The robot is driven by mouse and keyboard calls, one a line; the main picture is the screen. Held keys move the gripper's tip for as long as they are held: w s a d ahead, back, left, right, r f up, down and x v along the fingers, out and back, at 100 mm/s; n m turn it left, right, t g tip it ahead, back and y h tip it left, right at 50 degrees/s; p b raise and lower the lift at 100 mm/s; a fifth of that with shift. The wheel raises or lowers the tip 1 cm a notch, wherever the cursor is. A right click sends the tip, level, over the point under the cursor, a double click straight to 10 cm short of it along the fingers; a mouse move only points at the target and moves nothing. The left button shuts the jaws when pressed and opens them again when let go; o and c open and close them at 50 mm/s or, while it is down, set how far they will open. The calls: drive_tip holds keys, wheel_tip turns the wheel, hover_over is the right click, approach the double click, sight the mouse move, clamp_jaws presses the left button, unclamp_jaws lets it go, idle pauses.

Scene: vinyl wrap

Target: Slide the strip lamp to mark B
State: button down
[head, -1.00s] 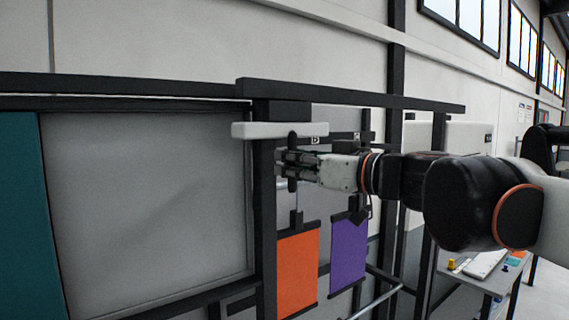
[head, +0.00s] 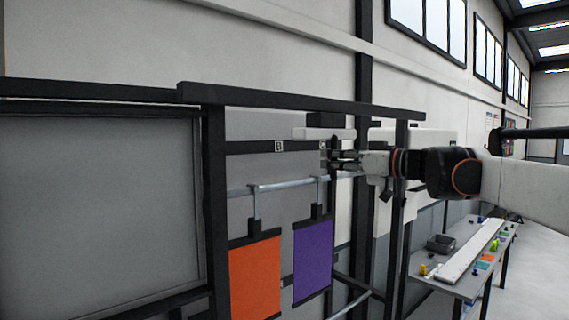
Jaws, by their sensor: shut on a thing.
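The strip lamp (head: 308,133) is a short white bar hanging under the dark overhead rail (head: 270,100), right of the rail's middle. A black block (head: 326,119) sits just above it. My gripper (head: 338,158) is just below the lamp, reaching in from the right. It is shut on what looks like the lamp's dark handle (head: 324,156); the fingers partly hide the grip. A small white mark plate (head: 278,146) is on the dark crossbar, left of the lamp. Another mark plate (head: 323,145) is right under the lamp. Their letters are too small to read surely.
An orange panel (head: 255,278) and a purple panel (head: 312,262) hang from a grey bar below. A dark post (head: 214,210) stands left of them. A workbench (head: 455,285) with small items is at the lower right.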

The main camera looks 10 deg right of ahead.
drive_tip(key=w+d+p, duration=0.1)
drive_tip(key=w+d, duration=0.7)
drive_tip(key=d, duration=0.5)
drive_tip(key=shift+w+p, duration=0.3)
drive_tip(key=shift+p, duration=0.1)
drive_tip(key=c, duration=1.6)
unclamp_jaws()
drive_tip(key=v, duration=1.2)
